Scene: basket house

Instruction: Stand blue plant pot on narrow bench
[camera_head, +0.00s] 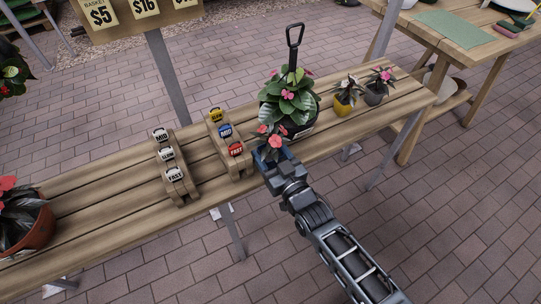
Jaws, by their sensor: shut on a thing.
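The narrow wooden slatted bench (110,218) runs from the lower left to the upper right. My gripper (268,162) is over its front edge, near the middle. It is shut on the small blue plant pot (284,153), which holds a plant with pink flowers. The pot is mostly hidden by my gripper and the leaves. I cannot tell whether its base touches the bench.
A large dark pot (297,130) with a plant and a shovel stands just behind. Small yellow (342,106) and grey (374,95) pots stand to its right. Two wooden racks with labelled items (229,143) are left. Bare slats lie right of centre.

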